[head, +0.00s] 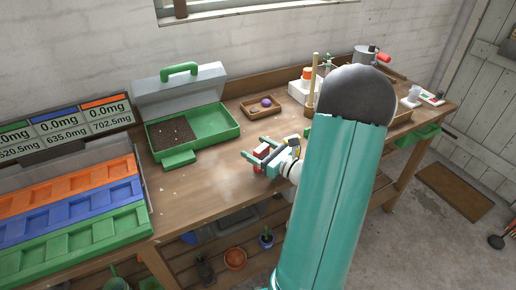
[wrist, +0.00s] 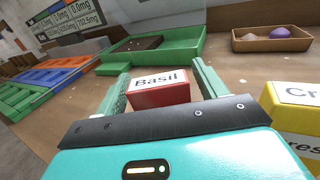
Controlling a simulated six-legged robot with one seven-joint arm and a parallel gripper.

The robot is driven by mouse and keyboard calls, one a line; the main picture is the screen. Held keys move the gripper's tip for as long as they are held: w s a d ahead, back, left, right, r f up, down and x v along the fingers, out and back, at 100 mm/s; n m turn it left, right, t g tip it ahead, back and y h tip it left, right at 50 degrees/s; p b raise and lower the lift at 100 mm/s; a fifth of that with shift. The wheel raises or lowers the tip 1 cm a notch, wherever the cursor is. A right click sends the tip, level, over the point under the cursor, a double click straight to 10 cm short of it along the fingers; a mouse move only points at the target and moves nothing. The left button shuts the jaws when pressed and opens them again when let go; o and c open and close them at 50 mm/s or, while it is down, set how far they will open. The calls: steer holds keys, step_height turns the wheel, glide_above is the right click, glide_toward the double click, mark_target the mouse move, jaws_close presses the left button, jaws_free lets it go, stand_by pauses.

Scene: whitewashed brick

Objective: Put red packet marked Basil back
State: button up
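The red packet marked Basil (wrist: 160,97) is between the two green fingers of my gripper (wrist: 160,72) in the wrist view, its white label towards the camera. Its sides lie very close to both fingers; I cannot tell whether they press on it. In the head view my gripper (head: 257,151) is low over the middle of the bench, with the red packet (head: 262,152) partly hidden between its fingers. Whether the packet rests on the bench is unclear.
A yellow packet (wrist: 292,125) with a label starting "Cr" is close to the right of my gripper. An open green case (head: 213,122) with soil is behind. A wooden tray (head: 250,112) holds a purple ball. Coloured bins (head: 70,205) and displays are at left. Bare bench (head: 200,190) lies between.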

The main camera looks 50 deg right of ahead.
steer(key=shift+r, duration=0.15)
steer(key=s, duration=0.8)
steer(key=s+d, duration=0.1)
steer(key=s, duration=0.3)
steer(key=w+a+r+n+g+y, duration=0.2)
steer(key=a+n+g+y, duration=0.15)
steer(key=a+n, duration=0.35)
steer(key=w+a+r+n+g+y, duration=0.15)
steer(key=a+n+g, duration=0.35)
steer(key=a, duration=0.5)
steer(key=w+a+r+n+g+y, duration=0.1)
steer(key=a+r+n+g+y, duration=0.15)
steer(key=a+n+g, duration=0.4)
steer(key=s+a+r+n+t+h, duration=0.2)
steer(key=s+a+r+n+h, duration=0.3)
steer(key=n, duration=1.1)
steer(key=a+r+h, duration=0.2)
steer(key=a+h, duration=0.2)
steer(key=a, duration=0.1)
steer(key=shift+s+a+r+t, duration=0.15)
steer(key=shift+a+r+t, duration=0.05)
steer(key=shift+r+t, duration=0.1)
steer(key=shift+n, duration=0.25)
